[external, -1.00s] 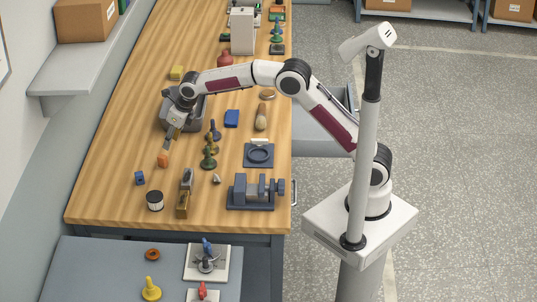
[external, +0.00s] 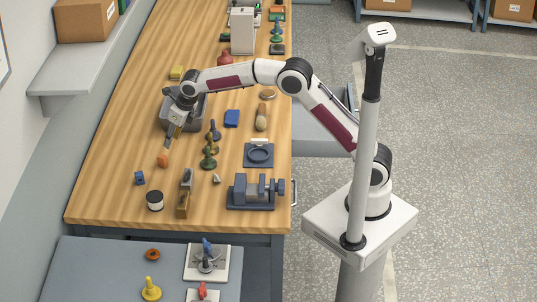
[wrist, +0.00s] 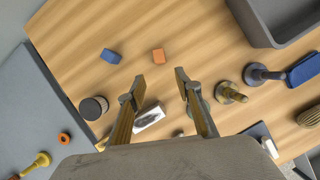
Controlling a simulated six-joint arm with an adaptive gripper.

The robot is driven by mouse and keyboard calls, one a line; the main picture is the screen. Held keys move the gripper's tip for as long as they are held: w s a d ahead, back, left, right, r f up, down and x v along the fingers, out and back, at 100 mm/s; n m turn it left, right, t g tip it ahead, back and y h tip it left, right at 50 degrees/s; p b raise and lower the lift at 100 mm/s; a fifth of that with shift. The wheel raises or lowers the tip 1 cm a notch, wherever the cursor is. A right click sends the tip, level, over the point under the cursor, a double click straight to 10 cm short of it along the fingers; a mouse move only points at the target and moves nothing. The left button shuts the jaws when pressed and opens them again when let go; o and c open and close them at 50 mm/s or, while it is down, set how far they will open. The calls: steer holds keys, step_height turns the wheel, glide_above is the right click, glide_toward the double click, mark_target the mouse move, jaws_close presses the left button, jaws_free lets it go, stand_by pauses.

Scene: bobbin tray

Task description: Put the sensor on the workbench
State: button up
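The workbench (external: 110,205) has a striped wooden top, also in the wrist view (wrist: 80,25). My gripper (external: 169,145) is above its left part, pointing down. In the wrist view my gripper (wrist: 160,80) has its two fingers well apart, with nothing held between them. A small orange block (external: 163,160) lies on the wood just past the fingertips; it also shows in the wrist view (wrist: 158,56). A small blue block (external: 140,178) lies nearby, left of the orange one in the wrist view (wrist: 111,56). I cannot tell which thing is the sensor.
A grey bin (external: 165,123) stands beside my gripper. Dark and brass pegs (external: 209,158), a black-and-white cylinder (external: 155,200), metal blocks (external: 183,204) and a blue-grey vise (external: 252,193) stand around. A grey side table (external: 110,270) adjoins the front. Bare wood lies at the front left.

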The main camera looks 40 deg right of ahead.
steer(key=s+d+r+m, duration=0.4)
steer(key=s+d+m, duration=0.15)
steer(key=d, duration=0.25)
steer(key=s+d+r+m, duration=0.4)
steer(key=d+r+m, duration=0.1)
steer(key=d+m, duration=0.25)
steer(key=s+d+r+m, duration=0.4)
steer(key=s+d+m, duration=0.15)
steer(key=d, duration=0.25)
steer(key=s+d+f+m, duration=0.1)
steer(key=s+d+m, duration=0.3)
steer(key=s+m, duration=0.3)
steer(key=s+d+f+m+t+h, duration=0.1)
steer(key=s+d+f+m, duration=0.1)
steer(key=s+d+m, duration=0.2)
steer(key=s+d+f+m, duration=0.1)
steer(key=s+d+m, duration=0.4)
steer(key=s+m, duration=0.6)
steer(key=shift+s+f+t+h, duration=0.3)
steer(key=shift+f+h, duration=0.1)
steer(key=shift+d, duration=0.1)
